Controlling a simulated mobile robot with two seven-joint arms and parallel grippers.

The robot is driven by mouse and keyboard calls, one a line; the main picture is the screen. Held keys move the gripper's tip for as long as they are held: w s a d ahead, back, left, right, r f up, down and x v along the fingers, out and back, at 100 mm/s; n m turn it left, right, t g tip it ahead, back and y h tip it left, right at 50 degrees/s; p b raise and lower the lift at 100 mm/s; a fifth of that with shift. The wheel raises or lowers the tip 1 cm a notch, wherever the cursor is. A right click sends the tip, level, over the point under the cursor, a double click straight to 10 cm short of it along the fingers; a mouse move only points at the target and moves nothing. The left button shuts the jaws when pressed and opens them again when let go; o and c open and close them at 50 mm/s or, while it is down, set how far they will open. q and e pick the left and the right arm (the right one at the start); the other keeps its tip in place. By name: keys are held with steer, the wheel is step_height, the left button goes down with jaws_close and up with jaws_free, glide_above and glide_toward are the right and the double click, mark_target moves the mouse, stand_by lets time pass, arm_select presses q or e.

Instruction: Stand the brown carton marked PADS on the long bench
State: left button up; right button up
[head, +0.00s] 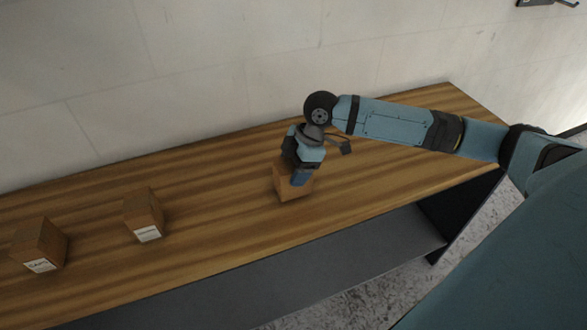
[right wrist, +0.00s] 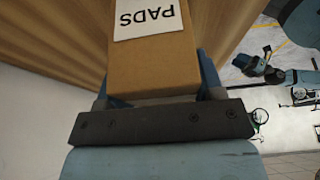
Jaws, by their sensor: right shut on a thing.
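The brown carton marked PADS (right wrist: 152,62) is between the fingers of my right gripper (right wrist: 155,100), with its white label showing in the right wrist view. In the head view my right gripper (head: 298,178) is shut on the carton (head: 287,188) from above, over the middle of the long bench (head: 225,220). The carton looks upright and at or just above the wooden top; I cannot tell if it touches. The gripper hides part of the carton.
Two other brown cartons with white labels stand on the bench to the left, one nearer (head: 144,215) and one at the far left (head: 38,246). A pale wall (head: 200,70) runs behind the bench. The bench top right of the held carton is clear.

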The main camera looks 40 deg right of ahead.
steer(key=shift+f, duration=0.2)
steer(key=o, duration=1)
steer(key=shift+f, duration=0.1)
steer(key=shift+o, duration=0.2)
steer(key=v, duration=1.2)
steer(key=shift+s, duration=0.1)
